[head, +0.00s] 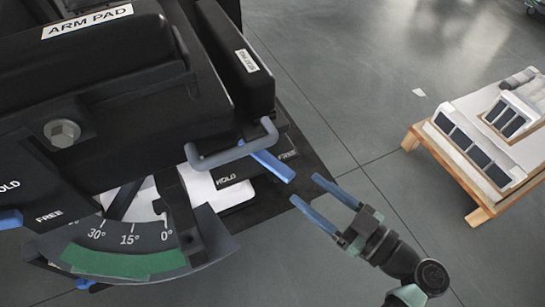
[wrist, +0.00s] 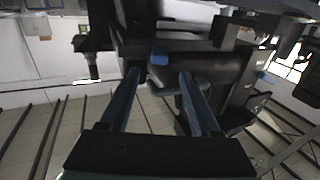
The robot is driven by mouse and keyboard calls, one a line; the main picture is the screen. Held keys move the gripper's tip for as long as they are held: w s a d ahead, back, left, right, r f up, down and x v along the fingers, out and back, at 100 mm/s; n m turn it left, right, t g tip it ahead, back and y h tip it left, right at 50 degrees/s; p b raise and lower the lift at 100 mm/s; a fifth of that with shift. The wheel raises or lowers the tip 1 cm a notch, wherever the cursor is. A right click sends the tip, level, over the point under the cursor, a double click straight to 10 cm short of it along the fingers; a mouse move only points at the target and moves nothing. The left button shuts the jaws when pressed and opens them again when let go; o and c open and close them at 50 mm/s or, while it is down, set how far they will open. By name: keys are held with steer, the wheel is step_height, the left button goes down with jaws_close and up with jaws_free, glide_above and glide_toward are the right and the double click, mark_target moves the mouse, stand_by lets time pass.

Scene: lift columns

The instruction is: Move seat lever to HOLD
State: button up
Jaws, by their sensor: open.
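A blue lever (head: 268,164) sticks out from the side of the black chair-like unit in the head view, below a grey loop handle. It lies between the HOLD label (head: 226,180) and the FREE label (head: 287,155). I cannot tell which mark it is set at. My gripper (head: 304,188) is open, with its two blue fingers pointing at the lever's outer end, apart from it. In the wrist view, a blue end (wrist: 159,57) that looks like the lever's shows between and beyond the open fingers (wrist: 158,73).
The grey loop handle (head: 232,147) sits close above the lever. Another blue lever (head: 10,219) is at the far left, near a second HOLD and FREE pair. An angle scale (head: 130,240) hangs below. A wooden pallet (head: 465,177) with panels stands right; floor between is clear.

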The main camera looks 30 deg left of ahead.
mark_target(273, 161)
steer(key=x, duration=1.1)
steer(key=shift+w+d, duration=0.1)
steer(key=shift+w, duration=0.05)
jaws_close()
steer(key=shift+d, duration=0.1)
stand_by(0.8)
